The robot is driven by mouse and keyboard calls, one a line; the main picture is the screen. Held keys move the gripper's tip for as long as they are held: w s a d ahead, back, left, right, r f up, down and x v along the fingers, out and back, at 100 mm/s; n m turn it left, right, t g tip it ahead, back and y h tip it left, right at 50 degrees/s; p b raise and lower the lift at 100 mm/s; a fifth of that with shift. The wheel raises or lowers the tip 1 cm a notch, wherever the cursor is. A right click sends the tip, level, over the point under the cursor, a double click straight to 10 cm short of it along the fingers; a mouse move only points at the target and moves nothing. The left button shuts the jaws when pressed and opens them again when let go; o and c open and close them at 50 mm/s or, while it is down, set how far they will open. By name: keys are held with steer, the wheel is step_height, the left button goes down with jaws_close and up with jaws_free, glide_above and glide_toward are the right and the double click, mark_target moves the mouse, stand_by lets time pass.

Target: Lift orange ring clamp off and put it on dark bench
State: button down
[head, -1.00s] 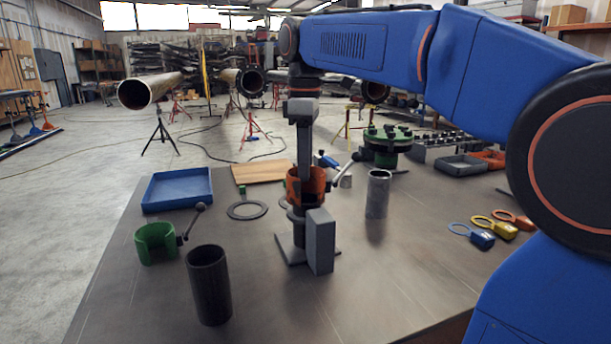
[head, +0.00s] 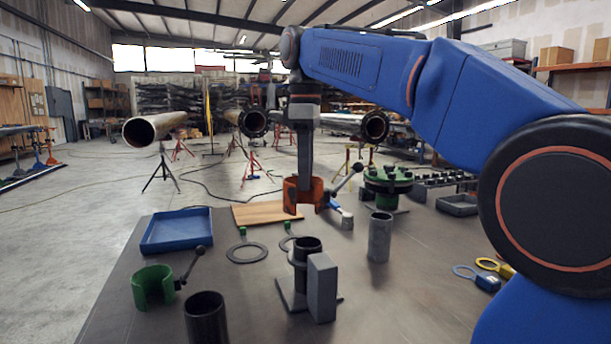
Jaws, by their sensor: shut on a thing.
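The orange ring clamp (head: 291,194) is held in the air with its black-knobbed lever (head: 345,181) sticking out to the right. My gripper (head: 304,185) points down and is shut on the clamp; its fingertips are partly hidden by the clamp. Below and nearer stands a short dark upright pipe (head: 307,249) on a grey base plate, with a grey block (head: 321,287) beside it. The clamp is clear of this pipe, above and behind its top in the picture. The dark bench (head: 240,295) lies underneath.
A green ring clamp (head: 152,287) and a black tube (head: 206,318) stand at the front left. A blue tray (head: 177,231), a wooden board (head: 266,214) and flat rings (head: 246,253) lie behind. A grey pipe (head: 379,237) and green flange (head: 387,180) stand right. Bare bench shows between.

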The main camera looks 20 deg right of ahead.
steer(key=shift+r, duration=2.45)
